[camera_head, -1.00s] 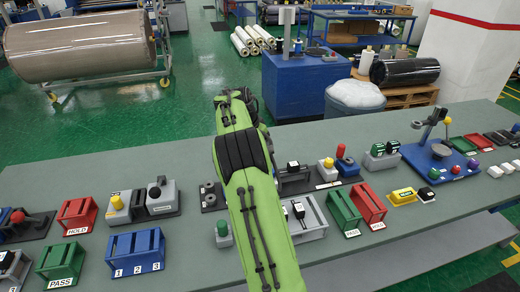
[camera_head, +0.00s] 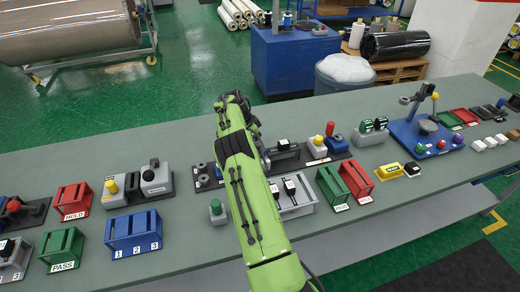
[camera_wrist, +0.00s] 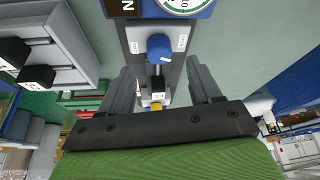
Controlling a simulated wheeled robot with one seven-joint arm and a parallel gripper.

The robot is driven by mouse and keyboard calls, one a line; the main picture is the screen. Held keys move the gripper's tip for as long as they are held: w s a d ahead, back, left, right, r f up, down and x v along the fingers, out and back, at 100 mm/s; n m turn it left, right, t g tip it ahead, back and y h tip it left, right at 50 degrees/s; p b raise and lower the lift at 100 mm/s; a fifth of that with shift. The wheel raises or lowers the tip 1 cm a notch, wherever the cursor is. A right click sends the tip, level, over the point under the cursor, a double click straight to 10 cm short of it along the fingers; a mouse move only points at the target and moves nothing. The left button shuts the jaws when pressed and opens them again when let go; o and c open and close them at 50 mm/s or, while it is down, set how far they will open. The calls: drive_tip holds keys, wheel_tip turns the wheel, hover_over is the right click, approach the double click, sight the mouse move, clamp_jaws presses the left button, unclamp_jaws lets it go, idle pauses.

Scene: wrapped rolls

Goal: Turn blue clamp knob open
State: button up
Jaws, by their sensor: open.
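The blue clamp knob (camera_wrist: 158,47) is in the upper middle of the wrist view, on a grey fixture (camera_wrist: 172,72) with a small white label on each side of it. My gripper (camera_wrist: 163,80) is open, with one dark finger on each side of the fixture. Nothing is visible between the fingers in a firm grip, and the knob appears ahead of the fingertips. I cannot tell the exact distance. In the head view my green arm reaches over the bench, and the knob cannot be made out there.
A round gauge (camera_wrist: 182,3) is just beyond the knob. A grey tray (camera_wrist: 62,40) with black blocks lies left in the wrist view. On the bench (camera_head: 190,262) in the head view stand a blue bin (camera_head: 133,238), a green bin (camera_head: 332,186) and a red bin (camera_head: 357,182).

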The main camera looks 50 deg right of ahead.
drive_tip(key=x, duration=0.5)
drive_tip(key=shift+s+r, duration=0.1)
drive_tip(key=shift+c, duration=0.4)
